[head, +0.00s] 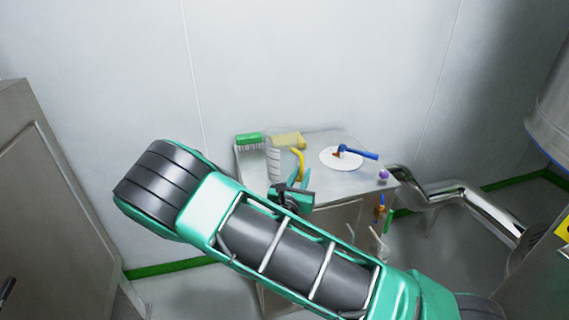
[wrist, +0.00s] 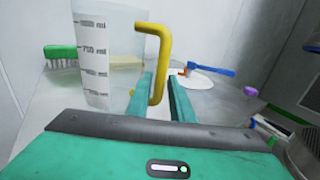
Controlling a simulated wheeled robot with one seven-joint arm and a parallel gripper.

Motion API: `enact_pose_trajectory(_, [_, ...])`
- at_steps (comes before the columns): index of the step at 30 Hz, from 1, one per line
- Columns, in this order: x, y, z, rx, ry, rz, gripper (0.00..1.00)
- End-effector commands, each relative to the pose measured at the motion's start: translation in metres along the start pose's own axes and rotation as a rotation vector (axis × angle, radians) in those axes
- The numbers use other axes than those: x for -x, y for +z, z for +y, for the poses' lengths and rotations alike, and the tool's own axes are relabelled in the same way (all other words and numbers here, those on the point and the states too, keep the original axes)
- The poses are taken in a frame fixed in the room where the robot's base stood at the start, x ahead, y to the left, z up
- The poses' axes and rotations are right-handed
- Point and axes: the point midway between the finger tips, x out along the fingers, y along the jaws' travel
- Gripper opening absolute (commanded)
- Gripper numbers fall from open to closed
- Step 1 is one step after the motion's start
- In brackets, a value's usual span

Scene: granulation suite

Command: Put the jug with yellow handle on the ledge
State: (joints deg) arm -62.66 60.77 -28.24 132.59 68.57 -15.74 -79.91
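The jug with yellow handle (wrist: 108,60) is clear with printed volume marks. It stands upright on a grey cabinet top (head: 335,185), and it also shows in the head view (head: 274,160). Its yellow handle (wrist: 164,55) faces right. My gripper (wrist: 164,90) is open. Its two green fingers point toward the handle, with the handle's lower end showing between them. I cannot tell whether a finger touches it. In the head view my gripper (head: 298,185) is just in front of the jug. No surface is clearly identifiable as the ledge.
A green brush (head: 249,139) and a yellowish block (head: 288,140) lie behind the jug. A white disc (head: 335,157) with a blue-handled tool (head: 358,152) and a purple ball (head: 383,174) are to the right. A metal pipe (head: 470,205) runs beside the cabinet.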

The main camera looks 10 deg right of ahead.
Motion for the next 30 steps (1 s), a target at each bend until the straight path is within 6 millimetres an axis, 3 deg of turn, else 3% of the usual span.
enact_pose_trajectory(9, [-0.038, 0.0, 0.001, -0.001, -0.001, 0.0, 0.2])
enact_pose_trajectory(15, [-0.038, 0.0, 0.002, -0.001, 0.001, 0.0, 0.2])
enact_pose_trajectory(18, [-0.038, 0.0, 0.002, -0.001, 0.001, 0.0, 0.0])
enact_pose_trajectory(30, [-0.038, 0.002, 0.002, -0.002, 0.001, -0.001, 0.0])
